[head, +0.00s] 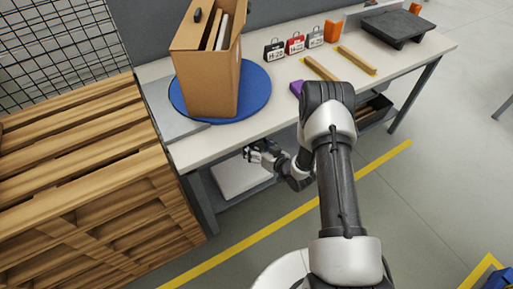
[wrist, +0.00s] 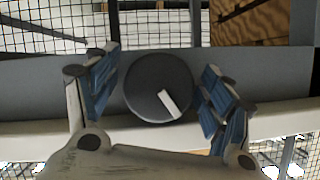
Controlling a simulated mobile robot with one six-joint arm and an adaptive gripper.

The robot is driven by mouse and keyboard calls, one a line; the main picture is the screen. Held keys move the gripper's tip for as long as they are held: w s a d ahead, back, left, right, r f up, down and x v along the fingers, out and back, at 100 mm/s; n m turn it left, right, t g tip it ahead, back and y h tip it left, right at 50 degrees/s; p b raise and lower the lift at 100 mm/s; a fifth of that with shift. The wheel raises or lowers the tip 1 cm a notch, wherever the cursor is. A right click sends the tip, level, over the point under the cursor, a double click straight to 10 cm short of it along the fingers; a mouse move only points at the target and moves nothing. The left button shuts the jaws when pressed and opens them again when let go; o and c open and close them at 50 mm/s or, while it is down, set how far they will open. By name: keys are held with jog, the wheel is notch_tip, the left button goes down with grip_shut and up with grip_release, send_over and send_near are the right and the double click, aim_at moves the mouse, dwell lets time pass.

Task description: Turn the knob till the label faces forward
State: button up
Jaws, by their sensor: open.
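A round black knob (wrist: 150,78) with a white pointer bar (wrist: 169,104) is in the middle of the wrist view, on a grey band along the bench. The bar slants toward the lower right there. My gripper (wrist: 158,85) is open, with one blue-padded finger on each side of the knob and visible gaps between. In the head view my gripper (head: 252,154) is just below the bench's front edge; the knob cannot be made out there. A cardboard box (head: 208,82) stands on a blue round turntable (head: 257,88). No label shows on its visible faces.
The white bench (head: 275,113) also holds small black, red and blue-grey tagged items (head: 296,43), orange blocks, wooden strips (head: 357,60), a purple block (head: 297,88) and a dark platform (head: 397,27). Stacked wooden pallets (head: 80,190) stand close on the left. Floor in front is clear.

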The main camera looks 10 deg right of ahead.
jog(key=v, duration=1.2)
jog(key=shift+c, duration=0.4)
jog(key=shift+s+a, duration=0.2)
jog(key=shift+a, duration=0.15)
jog(key=shift+c, duration=0.6)
jog(key=s+a+h, duration=0.1)
jog(key=s+a+n, duration=0.1)
jog(key=shift+a+r+t+h, duration=0.1)
jog(key=shift+a+t+h, duration=0.25)
jog(key=shift+t+h, duration=0.05)
jog(key=shift+c, duration=0.3)
jog(key=w+f+n+h+b, duration=0.1)
jog(key=w, duration=0.3)
jog(key=w+f+n+h+b, duration=0.1)
jog(key=w+f, duration=0.1)
jog(key=w, duration=0.2)
jog(key=w+a+f+h+b, duration=0.1)
jog(key=w+b, duration=0.1)
jog(key=w, duration=0.2)
jog(key=shift+w+f+n+t, duration=0.15)
jog(key=shift+f+n+t, duration=0.15)
jog(key=shift+f+n, duration=0.1)
